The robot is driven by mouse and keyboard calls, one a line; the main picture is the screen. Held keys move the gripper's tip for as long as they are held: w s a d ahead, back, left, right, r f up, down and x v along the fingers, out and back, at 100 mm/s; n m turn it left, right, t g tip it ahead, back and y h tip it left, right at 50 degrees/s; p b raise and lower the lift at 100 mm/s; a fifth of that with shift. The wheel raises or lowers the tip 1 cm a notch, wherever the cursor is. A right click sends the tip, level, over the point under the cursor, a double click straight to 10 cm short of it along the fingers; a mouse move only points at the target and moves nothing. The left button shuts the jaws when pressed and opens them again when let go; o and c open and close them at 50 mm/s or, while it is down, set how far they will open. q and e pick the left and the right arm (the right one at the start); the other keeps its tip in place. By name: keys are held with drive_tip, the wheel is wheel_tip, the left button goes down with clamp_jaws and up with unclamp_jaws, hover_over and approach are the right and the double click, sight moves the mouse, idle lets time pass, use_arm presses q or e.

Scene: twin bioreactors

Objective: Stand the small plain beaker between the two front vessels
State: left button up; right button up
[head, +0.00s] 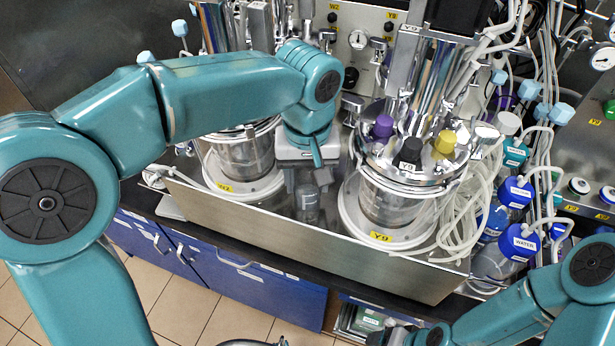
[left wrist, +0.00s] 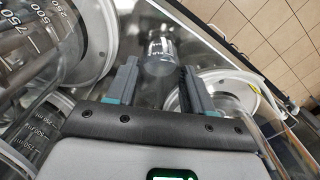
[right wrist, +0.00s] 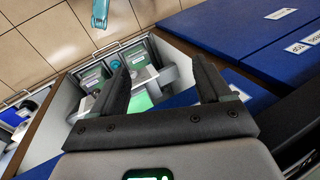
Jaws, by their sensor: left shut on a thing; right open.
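The small plain clear beaker (head: 307,204) is between the two front vessels, near the tray's front wall. It also shows at the fingertips in the left wrist view (left wrist: 161,58). My left gripper (head: 305,177) reaches down from above and is shut on it. I cannot tell whether its base touches the tray floor. The left front vessel (head: 246,158) and the right front vessel (head: 388,205) stand in white round bases with yellow labels. My right gripper (right wrist: 160,78) is open and empty, pointing at a cabinet away from the beaker.
The metal tray wall (head: 300,235) runs in front of the vessels. Coiled clear tubing (head: 458,215) and blue-capped bottles (head: 515,242) crowd the right side.

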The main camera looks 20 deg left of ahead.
use_arm(q)
drive_tip(key=shift+s+a, duration=0.2)
drive_tip(key=shift+s, duration=0.25)
drive_tip(key=shift+w+f, duration=0.1)
drive_tip(key=o, duration=1)
drive_tip(key=shift+w+d+f, duration=0.1)
drive_tip(key=shift+w+d, duration=0.05)
drive_tip(key=shift+w, duration=0.1)
drive_tip(key=shift+o, duration=0.2)
drive_tip(key=shift+s, duration=0.25)
drive_tip(key=shift+w+r, duration=0.1)
drive_tip(key=shift+r, duration=0.35)
wheel_tip(320, 180, up, 12)
drive_tip(key=p, duration=0.1)
drive_tip(key=shift+f, duration=0.2)
drive_tip(key=shift+w+f, duration=0.1)
